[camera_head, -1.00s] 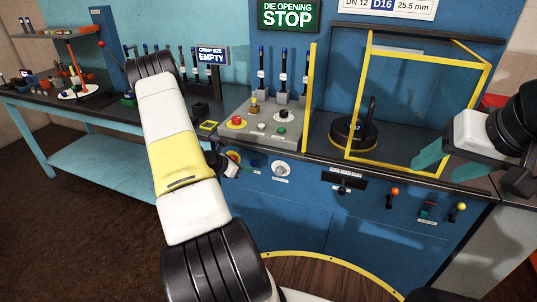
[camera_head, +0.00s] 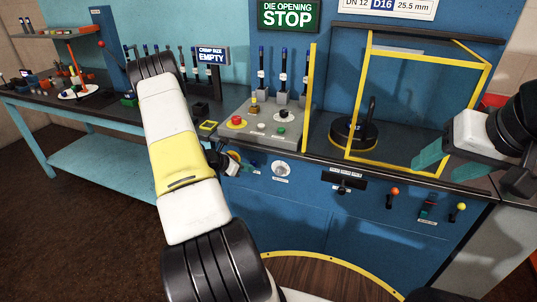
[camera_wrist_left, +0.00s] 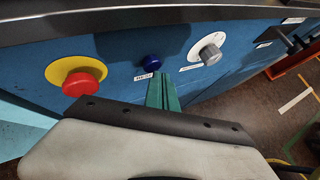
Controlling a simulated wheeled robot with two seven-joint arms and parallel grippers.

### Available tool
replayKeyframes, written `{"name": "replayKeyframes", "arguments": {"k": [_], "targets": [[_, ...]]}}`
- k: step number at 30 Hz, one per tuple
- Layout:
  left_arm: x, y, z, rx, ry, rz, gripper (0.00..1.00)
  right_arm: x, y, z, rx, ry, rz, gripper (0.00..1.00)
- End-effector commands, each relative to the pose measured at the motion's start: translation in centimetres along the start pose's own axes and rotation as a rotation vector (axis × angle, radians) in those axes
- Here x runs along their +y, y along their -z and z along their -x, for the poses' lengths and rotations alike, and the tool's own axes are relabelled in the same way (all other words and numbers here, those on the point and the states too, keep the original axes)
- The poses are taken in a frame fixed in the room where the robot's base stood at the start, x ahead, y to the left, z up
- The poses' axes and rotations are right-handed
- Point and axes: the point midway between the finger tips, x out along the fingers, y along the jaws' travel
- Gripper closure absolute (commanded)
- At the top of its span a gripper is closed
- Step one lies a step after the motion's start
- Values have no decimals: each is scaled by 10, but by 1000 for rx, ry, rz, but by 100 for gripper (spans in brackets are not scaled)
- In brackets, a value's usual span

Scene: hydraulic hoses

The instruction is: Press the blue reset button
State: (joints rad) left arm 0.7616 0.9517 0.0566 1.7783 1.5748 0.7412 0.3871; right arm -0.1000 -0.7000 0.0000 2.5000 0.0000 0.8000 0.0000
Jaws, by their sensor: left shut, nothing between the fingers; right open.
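The blue reset button (camera_wrist_left: 152,61) sits on the blue front panel in the left wrist view, with a small label below it. My left gripper (camera_wrist_left: 157,78) is shut and empty, its green fingertips just below and slightly right of the button in the picture. The button's face is not covered, and I cannot tell how far the tips stand off the panel. My right gripper (camera_head: 446,132) is open and empty at the right, in front of the yellow-framed guard.
A red button on a yellow disc (camera_wrist_left: 80,82) lies left of the blue button, and a grey knob on a white dial (camera_wrist_left: 209,53) lies right. The counter edge (camera_wrist_left: 110,20) overhangs above. A sloped control box (camera_head: 262,128) stands on the counter.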

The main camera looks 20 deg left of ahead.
Motion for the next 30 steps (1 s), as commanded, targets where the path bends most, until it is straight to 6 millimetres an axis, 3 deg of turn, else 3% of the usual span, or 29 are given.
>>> {"name": "replayKeyframes", "arguments": {"k": [30], "targets": [[4,-5,-6,-1,0,0,100,0,0,0,0,0,0,42]]}}
